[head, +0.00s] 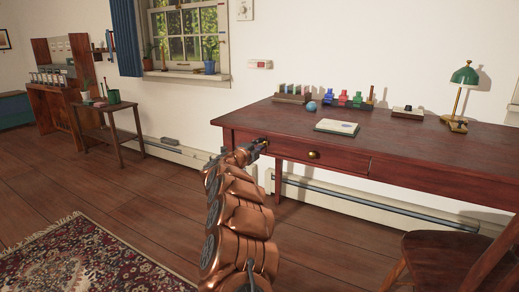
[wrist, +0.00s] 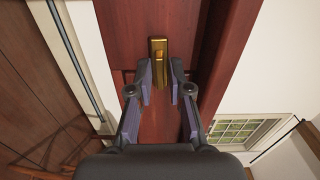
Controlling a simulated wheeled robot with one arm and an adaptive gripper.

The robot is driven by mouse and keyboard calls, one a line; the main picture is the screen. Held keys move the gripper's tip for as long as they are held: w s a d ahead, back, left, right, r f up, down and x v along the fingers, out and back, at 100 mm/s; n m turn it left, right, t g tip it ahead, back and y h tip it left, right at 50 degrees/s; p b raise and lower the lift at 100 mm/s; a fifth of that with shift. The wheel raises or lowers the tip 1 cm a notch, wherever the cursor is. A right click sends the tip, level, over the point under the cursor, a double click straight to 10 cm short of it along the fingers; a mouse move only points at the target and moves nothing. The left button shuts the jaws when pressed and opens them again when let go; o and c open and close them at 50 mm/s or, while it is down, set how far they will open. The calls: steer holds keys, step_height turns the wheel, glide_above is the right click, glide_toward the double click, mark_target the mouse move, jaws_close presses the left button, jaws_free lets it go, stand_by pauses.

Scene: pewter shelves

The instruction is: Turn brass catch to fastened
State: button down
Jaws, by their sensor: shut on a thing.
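The brass catch (wrist: 158,49) is on the dark red wooden front of the desk, with its plate showing above my fingertips in the wrist view. My gripper (wrist: 160,82) has its two dark, purple-padded fingers on either side of the catch's lower part and is shut on it. In the head view my gripper (head: 258,146) reaches the left end of the desk's front, where only a small bit of brass shows by the fingertips. My fingers partly hide the catch, so its exact turn cannot be told.
The desk (head: 420,145) has a drawer with a brass knob (head: 314,155) right of my gripper. On it stand a green lamp (head: 465,76), a paper (head: 337,127) and colored bottles (head: 357,99). A chair (head: 440,258) is at lower right, a rug (head: 85,262) at lower left.

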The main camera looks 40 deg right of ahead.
steer(key=shift+f+m, duration=0.1)
steer(key=shift+m, duration=0.3)
steer(key=c, duration=1.3)
jaws_free()
steer(key=shift+v, duration=6.05)
